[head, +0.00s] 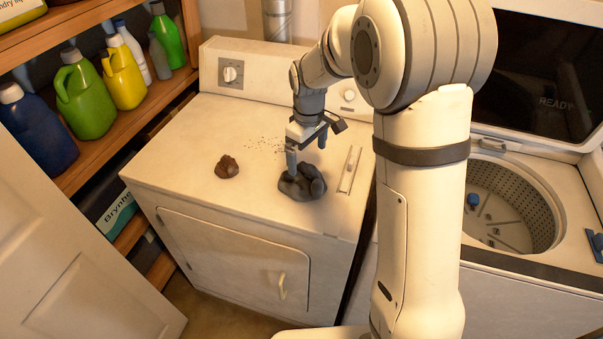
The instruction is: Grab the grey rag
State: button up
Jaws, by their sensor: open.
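The grey rag (302,186) is a dark, crumpled lump on top of the white dryer (192,130), near its front edge. My gripper (306,160) points down right over the rag. Its jaws are apart, and one finger reaches down to the rag's left part. The other finger is above the rag's right side. I cannot tell whether the fingers touch the cloth.
A small brown lump (227,167) lies left of the rag. Dark specks and a slotted lint cover (350,170) are nearby. An open washer (520,200) stands at right. Shelves with bottles (85,95) and a white door (70,250) are at left.

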aim_at(306, 176)
jog(key=f+p, duration=0.1)
jog(key=f, duration=0.2)
jog(key=f+p, duration=0.1)
jog(key=f, duration=0.3)
jog(key=shift+s+a+f, duration=0.1)
jog(key=shift+a+f, duration=0.05)
jog(key=shift+a, duration=0.05)
jog(key=c, duration=0.8)
jog(key=shift+c, duration=0.2)
